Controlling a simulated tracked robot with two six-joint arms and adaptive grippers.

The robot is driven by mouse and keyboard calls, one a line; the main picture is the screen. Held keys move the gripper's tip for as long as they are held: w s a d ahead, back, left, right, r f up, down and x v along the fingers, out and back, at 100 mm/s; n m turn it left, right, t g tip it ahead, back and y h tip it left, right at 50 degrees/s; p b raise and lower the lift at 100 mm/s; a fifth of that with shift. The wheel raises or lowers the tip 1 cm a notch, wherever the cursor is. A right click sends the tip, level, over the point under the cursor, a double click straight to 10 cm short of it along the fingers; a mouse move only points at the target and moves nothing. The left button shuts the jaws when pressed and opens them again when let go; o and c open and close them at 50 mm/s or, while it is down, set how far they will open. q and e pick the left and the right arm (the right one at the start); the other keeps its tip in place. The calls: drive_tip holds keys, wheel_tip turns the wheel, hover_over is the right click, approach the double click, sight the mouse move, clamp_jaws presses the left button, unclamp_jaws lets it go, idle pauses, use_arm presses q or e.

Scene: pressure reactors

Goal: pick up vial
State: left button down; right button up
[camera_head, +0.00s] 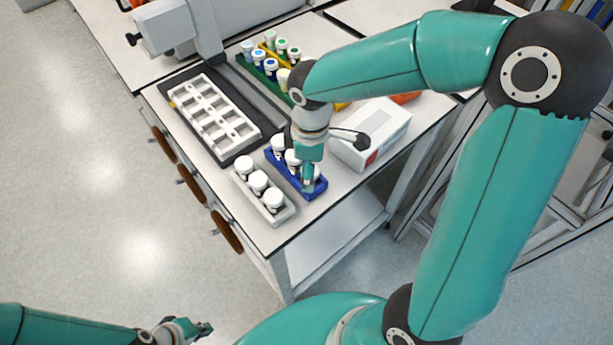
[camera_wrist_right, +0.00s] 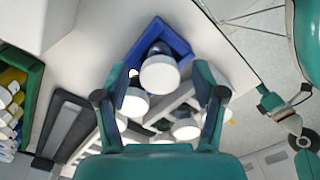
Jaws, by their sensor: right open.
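A blue rack (camera_head: 312,191) holds several white-capped vials, one capped vial (camera_head: 278,143) at its far end. My right gripper (camera_head: 308,186) points down over the near end of this rack and hides part of it. In the right wrist view its jaws (camera_wrist_right: 163,92) are apart, and a white-capped vial (camera_wrist_right: 160,75) in the blue rack (camera_wrist_right: 178,38) shows between and beyond the fingertips. I cannot tell whether the fingers touch it. A grey rack (camera_head: 284,214) with three white-capped vials (camera_head: 258,182) stands beside the blue one. My left gripper (camera_head: 205,328) is open and empty at bottom left, away from the table.
A white tray of empty square slots (camera_head: 212,118) lies farther back. A green rack (camera_head: 247,66) with colour-capped vials stands behind it. A white box (camera_head: 372,130) is close to the right of the right gripper. The floor in front of the table is clear.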

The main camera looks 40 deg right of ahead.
drive_tip(key=shift+f, duration=0.45)
drive_tip(key=c, duration=1.1)
drive_tip(key=shift+r, duration=0.15)
